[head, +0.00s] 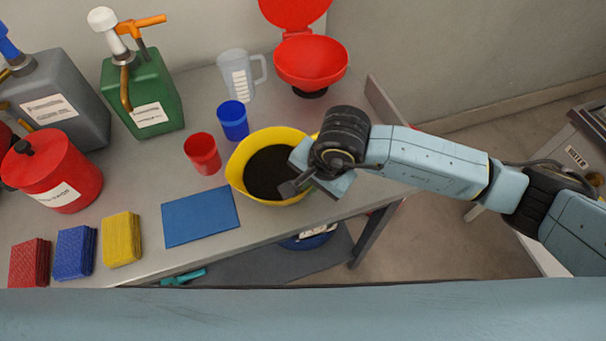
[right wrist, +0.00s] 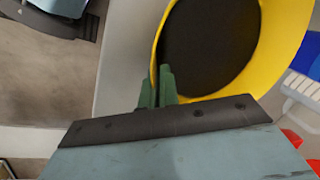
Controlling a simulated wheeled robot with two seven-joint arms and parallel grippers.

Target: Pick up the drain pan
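The drain pan (head: 238,163) is a round yellow bowl with a dark inside, standing on the grey bench near its front edge. It also shows in the right wrist view (right wrist: 284,36). My right gripper (head: 285,190) is over the pan's right front side in the head view. In the right wrist view its green fingers (right wrist: 158,84) are close together, with the yellow rim between them, so it looks shut on the rim. The right arm hides part of the pan's right side in the head view. My left gripper is not in view.
Behind the pan are a blue cup (head: 233,121), a red cup (head: 203,154), a clear jug (head: 240,76) and a red funnel (head: 311,62). A flat blue sheet (head: 200,217) lies left. Canisters and cloth stacks stand farther left. The bench edge (head: 285,233) is close in front.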

